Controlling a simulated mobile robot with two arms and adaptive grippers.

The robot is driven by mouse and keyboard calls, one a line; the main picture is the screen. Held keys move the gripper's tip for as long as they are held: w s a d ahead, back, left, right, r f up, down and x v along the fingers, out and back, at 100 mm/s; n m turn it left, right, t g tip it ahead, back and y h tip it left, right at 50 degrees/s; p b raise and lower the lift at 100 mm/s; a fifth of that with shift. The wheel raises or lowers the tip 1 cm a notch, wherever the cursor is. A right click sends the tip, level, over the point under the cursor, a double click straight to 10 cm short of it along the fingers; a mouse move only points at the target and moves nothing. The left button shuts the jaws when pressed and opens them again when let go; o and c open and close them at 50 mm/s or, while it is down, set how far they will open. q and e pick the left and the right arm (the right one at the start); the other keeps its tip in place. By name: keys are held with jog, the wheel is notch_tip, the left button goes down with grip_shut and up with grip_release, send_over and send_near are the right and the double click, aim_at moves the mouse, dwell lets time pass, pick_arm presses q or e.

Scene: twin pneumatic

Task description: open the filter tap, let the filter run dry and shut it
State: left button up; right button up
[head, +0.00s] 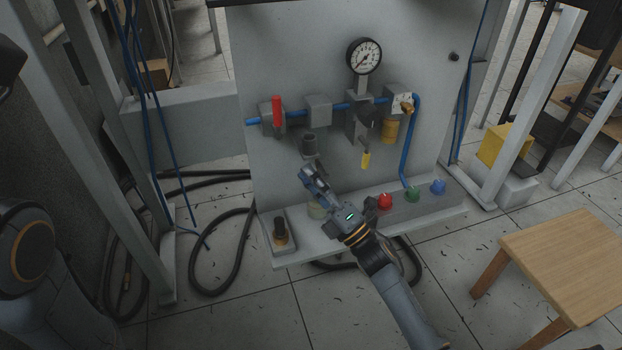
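The grey panel (256,60) carries a blue pipe with several units on it. One block (318,108) has a dark grey bowl (310,145) below it, probably the filter; its tap cannot be made out. My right gripper (306,174) is just under this bowl, pointing up at it, with its arm coming from the lower right. Whether its fingers are apart or closed, or touch a tap, I cannot tell. A pale, see-through cup (316,210) stands on the ledge below, partly hidden by my gripper. My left gripper is not in view.
A red lever (277,112), a gauge (364,56), a yellow-tipped part (366,160) and a brass-coloured bowl (390,131) are on the panel. A wooden stool (570,250) stands at right; black hoses (222,278) lie on the floor.

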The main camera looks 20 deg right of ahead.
jog(key=shift+s+d+f, duration=0.2)
jog(key=shift+s+f, duration=0.05)
jog(key=shift+s, duration=0.1)
jog(key=s+d+f, duration=0.1)
jog(key=s+d, duration=0.6)
jog(key=s, duration=0.4)
jog(key=shift+s, duration=0.4)
